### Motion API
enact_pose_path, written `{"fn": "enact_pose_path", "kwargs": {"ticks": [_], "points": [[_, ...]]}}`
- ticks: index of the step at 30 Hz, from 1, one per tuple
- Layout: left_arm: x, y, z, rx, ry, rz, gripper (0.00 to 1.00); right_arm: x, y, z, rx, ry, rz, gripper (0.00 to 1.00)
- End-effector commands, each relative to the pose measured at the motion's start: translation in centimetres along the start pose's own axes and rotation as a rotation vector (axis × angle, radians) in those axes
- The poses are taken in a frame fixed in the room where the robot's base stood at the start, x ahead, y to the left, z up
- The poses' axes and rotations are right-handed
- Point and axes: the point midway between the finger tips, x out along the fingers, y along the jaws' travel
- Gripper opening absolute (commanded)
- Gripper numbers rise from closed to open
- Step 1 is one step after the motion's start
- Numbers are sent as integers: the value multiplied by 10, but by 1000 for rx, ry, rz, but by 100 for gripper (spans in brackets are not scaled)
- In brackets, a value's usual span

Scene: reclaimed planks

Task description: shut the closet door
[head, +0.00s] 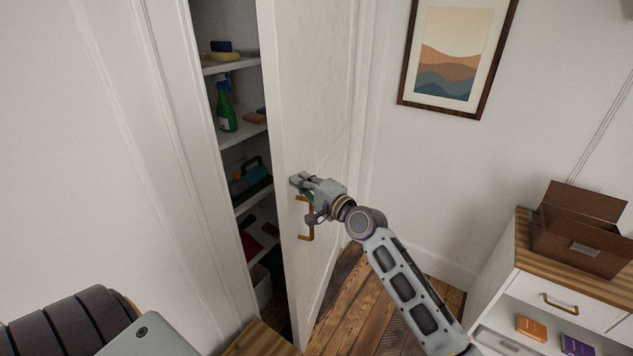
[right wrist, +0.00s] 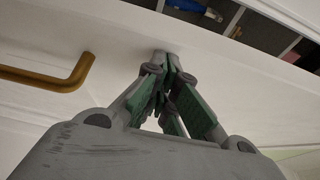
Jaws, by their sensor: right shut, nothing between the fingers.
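The white closet door (head: 309,95) stands partly open, hinged on its far right side, with its free edge toward me. A gap on its left shows the closet shelves (head: 243,135). A brass handle (head: 306,236) is on the door's face; it also shows in the right wrist view (right wrist: 48,78). My right gripper (head: 294,183) is shut and empty at the door's face near its free edge, just above the handle. In the right wrist view its fingertips (right wrist: 166,56) are together at the door's surface; I cannot tell whether they touch. My left gripper is out of view.
The shelves hold a green spray bottle (head: 226,108), a teal caddy (head: 253,172) and other items. A white cabinet (head: 498,283) with a brown box (head: 580,238) stands at right. A framed picture (head: 457,57) hangs on the wall. Wood floor (head: 352,312) is clear right of the door.

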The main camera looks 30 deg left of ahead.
Motion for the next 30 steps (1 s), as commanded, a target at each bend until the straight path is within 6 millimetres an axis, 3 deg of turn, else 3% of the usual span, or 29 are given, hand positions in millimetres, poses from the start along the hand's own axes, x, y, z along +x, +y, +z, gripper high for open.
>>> {"fn": "enact_pose_path", "kwargs": {"ticks": [9, 30], "points": [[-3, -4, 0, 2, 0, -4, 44, 18, -2, 15, -1, -2, 0, 0], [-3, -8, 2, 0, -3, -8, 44, 19, -1, 16, -1, -1, 0, 0]]}}
